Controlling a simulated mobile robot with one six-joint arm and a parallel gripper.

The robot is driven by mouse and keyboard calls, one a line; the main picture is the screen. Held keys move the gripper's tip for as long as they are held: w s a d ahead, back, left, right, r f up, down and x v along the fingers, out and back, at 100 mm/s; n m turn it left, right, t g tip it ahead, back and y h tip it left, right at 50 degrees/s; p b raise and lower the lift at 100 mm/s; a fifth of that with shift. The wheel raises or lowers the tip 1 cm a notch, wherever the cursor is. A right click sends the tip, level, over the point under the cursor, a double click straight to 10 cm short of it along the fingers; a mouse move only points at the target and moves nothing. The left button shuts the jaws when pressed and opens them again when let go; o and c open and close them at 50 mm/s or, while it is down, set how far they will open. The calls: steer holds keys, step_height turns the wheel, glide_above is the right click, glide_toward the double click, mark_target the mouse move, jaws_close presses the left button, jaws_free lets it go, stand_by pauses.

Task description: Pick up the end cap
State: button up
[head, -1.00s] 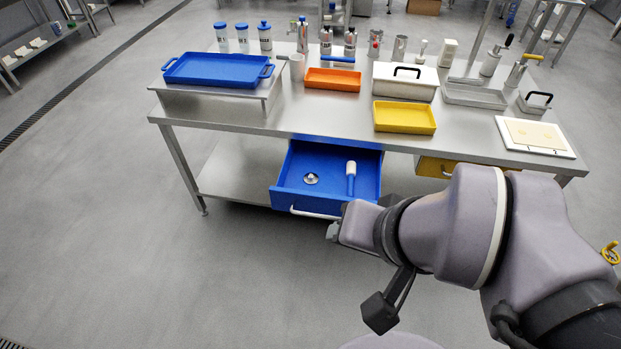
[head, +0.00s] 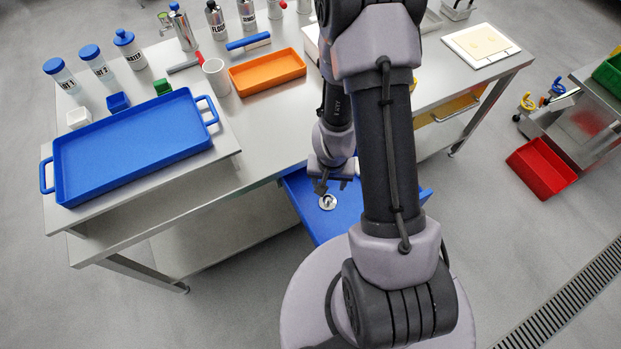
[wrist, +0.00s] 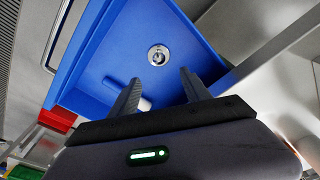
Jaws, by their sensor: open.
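A small round metal piece with a raised centre, which looks like the end cap (head: 327,202), lies on the floor of the open blue drawer (head: 301,200). In the wrist view, the end cap (wrist: 158,55) lies flat, just beyond the fingertips and roughly in line with the gap between them. My gripper (head: 331,186) is open and points down over the drawer. Its two dark fingers also show in the wrist view (wrist: 160,78), spread apart with nothing between them. The cap is not touched, as far as I can see. My arm hides the drawer's right part in the head view.
The steel table (head: 262,150) stands above the drawer. On it are a blue tray (head: 130,150) on a raised shelf, an orange tray (head: 268,72), a white mug (head: 215,77) and several bottles. A red bin (head: 541,167) is at the right. Open floor lies in front.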

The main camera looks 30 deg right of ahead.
steer(key=b, duration=0.5)
glide_above(328, 199)
steer(key=s, duration=0.1)
steer(key=f, duration=0.9)
steer(key=shift+s+a+f, duration=0.1)
steer(key=shift+a+f, duration=0.1)
steer(key=shift+f, duration=0.05)
steer(key=f+b, duration=0.1)
steer(key=f, duration=0.1)
steer(key=w+f+b, duration=0.1)
steer(key=f+b, duration=0.1)
steer(key=f, duration=0.1)
steer(key=shift+d+f, duration=0.2)
steer(key=shift+f, duration=0.05)
steer(key=shift+r, duration=0.15)
jaws_close()
